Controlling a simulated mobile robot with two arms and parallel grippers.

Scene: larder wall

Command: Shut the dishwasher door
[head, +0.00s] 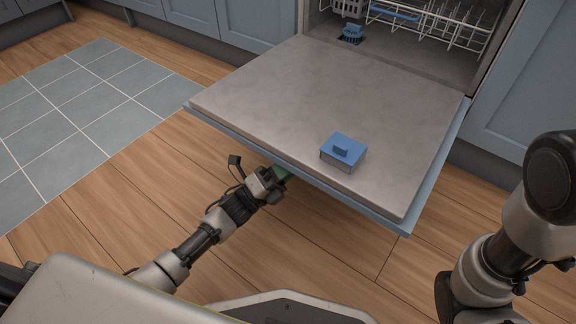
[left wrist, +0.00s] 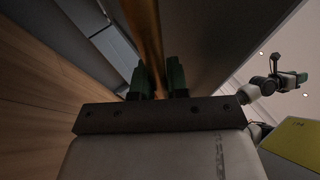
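The dishwasher door (head: 300,95) is folded down, lying about level in front of the open dishwasher, with a blue front panel edge. My left gripper (head: 279,174) is at the door's near edge, partly hidden under it. In the left wrist view its two green fingers (left wrist: 161,80) stand a little apart, with a narrow brown strip (left wrist: 145,30) between them along the dark underside. I cannot tell whether they grip it. My right arm is at the right of the head view, its gripper outside that picture.
A blue-topped box (head: 343,151) rests on the door near its front edge. A wire rack (head: 440,22) and another small blue item (head: 352,32) are inside the dishwasher. Blue cabinets flank it. The wood floor and a grey tiled patch (head: 75,115) at left are clear.

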